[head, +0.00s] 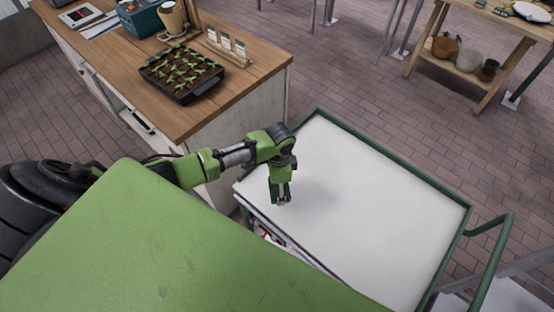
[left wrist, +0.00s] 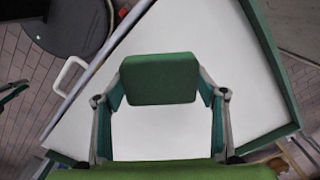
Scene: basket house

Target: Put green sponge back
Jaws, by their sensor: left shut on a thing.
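The green sponge (left wrist: 160,78) is a flat, rounded block in the left wrist view. My left gripper (left wrist: 160,92) is shut on it, with one finger at each side. In the head view my left gripper (head: 281,200) points down above the near-left part of the white cart top (head: 375,200). There the sponge is hard to tell from the green fingers. The wrist view shows white cart surface (left wrist: 190,30) behind the sponge; I cannot tell the exact gap. My right gripper is in neither view.
The cart top is bare, with a raised green rim and a green handle (head: 490,262) at right. A wooden counter (head: 240,55) with a seedling tray (head: 181,73) stands to the left. A wooden bench with pots (head: 468,60) stands at the back right.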

